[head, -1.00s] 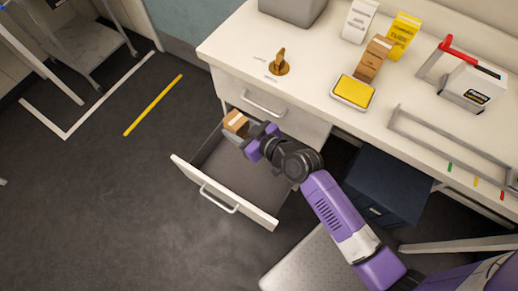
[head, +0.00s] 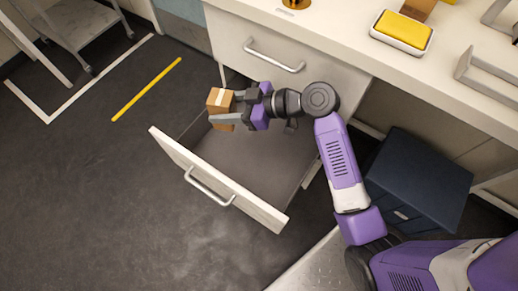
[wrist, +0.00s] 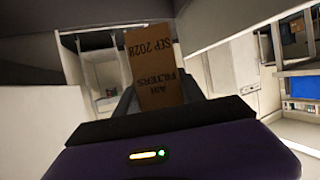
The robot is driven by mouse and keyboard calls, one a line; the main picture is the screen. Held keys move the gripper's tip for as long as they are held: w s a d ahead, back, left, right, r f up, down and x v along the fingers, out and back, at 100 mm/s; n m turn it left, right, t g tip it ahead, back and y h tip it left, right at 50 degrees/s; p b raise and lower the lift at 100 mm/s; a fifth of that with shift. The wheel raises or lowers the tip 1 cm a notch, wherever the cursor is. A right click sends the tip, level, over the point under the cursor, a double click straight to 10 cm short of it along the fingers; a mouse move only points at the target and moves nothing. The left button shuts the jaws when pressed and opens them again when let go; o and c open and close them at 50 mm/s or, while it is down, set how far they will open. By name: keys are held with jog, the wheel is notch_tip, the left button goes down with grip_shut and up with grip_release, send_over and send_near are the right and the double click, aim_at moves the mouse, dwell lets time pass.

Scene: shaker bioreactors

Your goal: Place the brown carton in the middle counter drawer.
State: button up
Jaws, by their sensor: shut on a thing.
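The brown carton (head: 220,101) is held in my gripper (head: 230,108), which is shut on it. In the wrist view the carton (wrist: 155,68) shows printed text, "AIR FILTERS" and "SEP 2028", upside down between the fingers. The middle counter drawer (head: 212,187) is pulled out below the counter, and its visible floor is bare. The carton is over the back left part of the open drawer, near its left side wall. I cannot tell exactly how high it is above the drawer floor.
A closed drawer with a handle (head: 273,56) is above the open one. A yellow sponge in a white tray (head: 402,30) sits on the counter. A dark blue cabinet (head: 418,190) stands under the counter at the right.

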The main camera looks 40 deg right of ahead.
notch_tip(320, 180, down, 20)
jog(key=b, duration=0.5)
jog(key=shift+f+b, duration=0.2)
jog(key=shift+b, duration=0.25)
jog(key=o, duration=1.5)
jog(key=shift+r, duration=0.15)
jog(key=shift+s+d+r+p, duration=0.15)
jog(key=shift+s+p, duration=0.05)
jog(key=shift+p, duration=0.15)
jog(key=p+v, duration=0.1)
jog(key=v, duration=0.6)
